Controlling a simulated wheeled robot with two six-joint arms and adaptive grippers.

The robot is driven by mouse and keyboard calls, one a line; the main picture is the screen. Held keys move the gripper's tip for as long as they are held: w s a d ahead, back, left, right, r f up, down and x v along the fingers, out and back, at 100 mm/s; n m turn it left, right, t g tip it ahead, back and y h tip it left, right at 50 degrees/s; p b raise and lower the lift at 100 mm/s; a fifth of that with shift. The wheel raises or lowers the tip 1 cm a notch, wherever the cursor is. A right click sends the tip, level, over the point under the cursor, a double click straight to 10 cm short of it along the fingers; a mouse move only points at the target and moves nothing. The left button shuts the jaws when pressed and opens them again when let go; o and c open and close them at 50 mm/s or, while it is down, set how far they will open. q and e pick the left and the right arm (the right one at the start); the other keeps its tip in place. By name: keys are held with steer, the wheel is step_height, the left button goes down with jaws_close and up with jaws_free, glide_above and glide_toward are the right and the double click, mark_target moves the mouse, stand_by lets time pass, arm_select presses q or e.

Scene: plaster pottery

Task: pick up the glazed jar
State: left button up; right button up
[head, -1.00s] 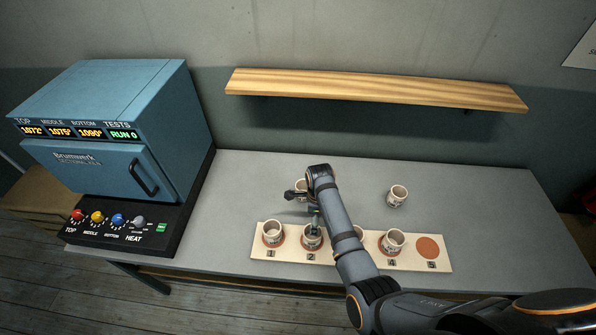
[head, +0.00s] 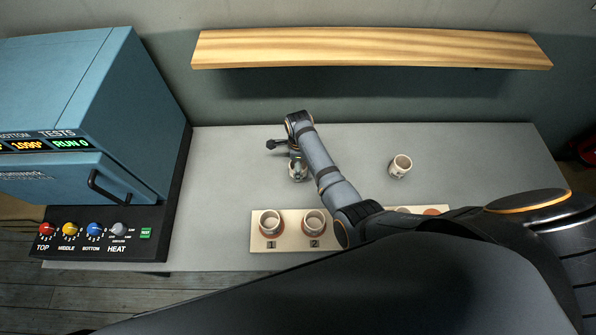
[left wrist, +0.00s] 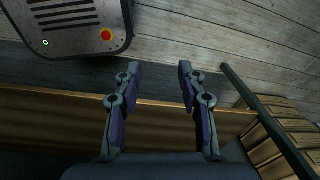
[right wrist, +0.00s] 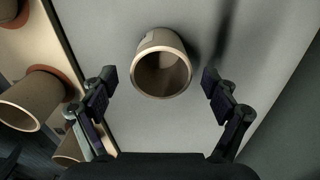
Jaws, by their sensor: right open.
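Several similar pale jars with brownish bands are in view; I cannot tell by finish which is the glazed one. One jar (head: 298,172) stands loose on the table behind the numbered board, partly covered by my right gripper (head: 295,158). In the right wrist view that jar (right wrist: 162,62) lies between and just beyond the spread fingers of my right gripper (right wrist: 160,85), mouth facing the camera, with gaps on both sides. Another loose jar (head: 400,166) stands farther right. Jars stand on spots 1 (head: 270,222) and 2 (head: 314,222). My left gripper (left wrist: 160,70) is open and empty, over the floor.
The board (head: 292,242) lies along the table's front edge; my right arm hides its middle. Its spot 5 (head: 433,211) shows bare orange. A blue kiln (head: 70,110) stands left, and a wooden shelf (head: 370,48) hangs above the table.

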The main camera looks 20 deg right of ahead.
steer(key=shift+w+f+b, duration=0.1)
steer(key=shift+f+b, duration=0.6)
steer(key=shift+b, duration=0.05)
step_height(320, 180, down, 4)
steer(key=b, duration=0.5)
steer(key=shift+r, duration=0.2)
steer(key=c, duration=0.3)
arm_select(q)
step_height(320, 180, down, 6)
steer(key=w, duration=0.3)
arm_select(e)
steer(key=c, duration=1)
arm_select(q)
steer(key=shift+s, duration=0.1)
arm_select(e)
steer(key=shift+c, duration=0.2)
